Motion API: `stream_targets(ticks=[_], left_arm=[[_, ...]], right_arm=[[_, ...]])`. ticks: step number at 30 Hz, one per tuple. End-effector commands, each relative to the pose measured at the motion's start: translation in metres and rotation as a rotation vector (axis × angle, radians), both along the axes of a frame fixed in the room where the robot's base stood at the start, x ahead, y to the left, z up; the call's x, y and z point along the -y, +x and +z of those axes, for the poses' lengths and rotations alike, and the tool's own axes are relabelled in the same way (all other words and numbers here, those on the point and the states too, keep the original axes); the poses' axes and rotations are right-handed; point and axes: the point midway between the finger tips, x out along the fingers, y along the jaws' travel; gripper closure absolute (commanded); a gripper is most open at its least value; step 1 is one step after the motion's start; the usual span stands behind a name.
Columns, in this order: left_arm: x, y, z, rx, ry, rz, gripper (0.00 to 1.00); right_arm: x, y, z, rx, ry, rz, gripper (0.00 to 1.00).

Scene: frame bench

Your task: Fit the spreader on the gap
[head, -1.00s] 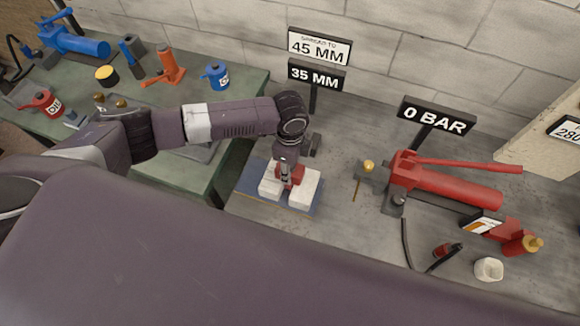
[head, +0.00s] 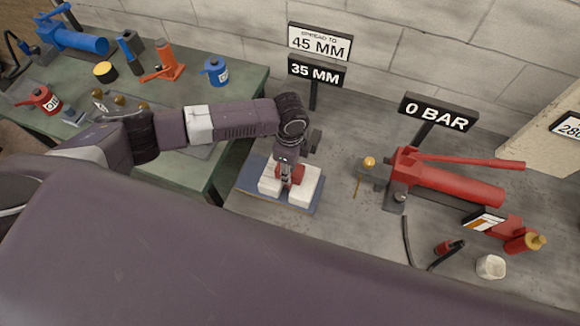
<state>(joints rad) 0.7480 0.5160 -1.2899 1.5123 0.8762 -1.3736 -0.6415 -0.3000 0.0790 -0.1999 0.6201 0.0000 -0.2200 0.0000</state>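My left gripper (head: 287,177) points down over two white blocks on a blue plate. The left white block (head: 269,181) and the right white block (head: 308,187) stand side by side with a gap between them. A red spreader (head: 297,174) sits at that gap, directly under my gripper. My wrist hides much of the spreader and the fingertips, so I cannot tell how far the fingers are closed. The blue plate (head: 250,187) lies on the grey bench. Signs behind read "spread to 45 MM" (head: 320,42) and "35 MM" (head: 316,72). My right gripper is not in view.
A red hand pump (head: 450,186) with a "0 BAR" sign (head: 437,113) stands on the right. A black hose (head: 408,243), a red cylinder (head: 505,230) and a white cup (head: 491,266) lie nearer. A green table (head: 235,85) at left holds blue, orange and red tools.

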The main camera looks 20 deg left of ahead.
Motion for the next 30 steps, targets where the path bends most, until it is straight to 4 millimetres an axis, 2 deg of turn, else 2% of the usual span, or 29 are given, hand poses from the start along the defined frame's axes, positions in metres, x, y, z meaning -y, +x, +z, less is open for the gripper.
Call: stream_targets(ticks=[14,15,18,20,30], left_arm=[[0.001,0.002,-0.009,0.003,-0.002,0.0,1.0],[0.001,0.002,-0.009,0.004,-0.002,0.0,0.62],[0.001,0.001,-0.009,0.003,-0.002,0.0,0.51],[0.001,0.001,-0.009,0.002,-0.001,0.0,0.45],[0.0,0.0,-0.008,-0.001,0.001,0.0,0.44]], right_arm=[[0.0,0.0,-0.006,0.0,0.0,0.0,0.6],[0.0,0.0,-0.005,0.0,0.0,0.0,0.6],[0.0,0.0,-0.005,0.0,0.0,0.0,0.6],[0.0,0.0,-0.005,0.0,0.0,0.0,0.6],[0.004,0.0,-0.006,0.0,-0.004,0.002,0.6]])
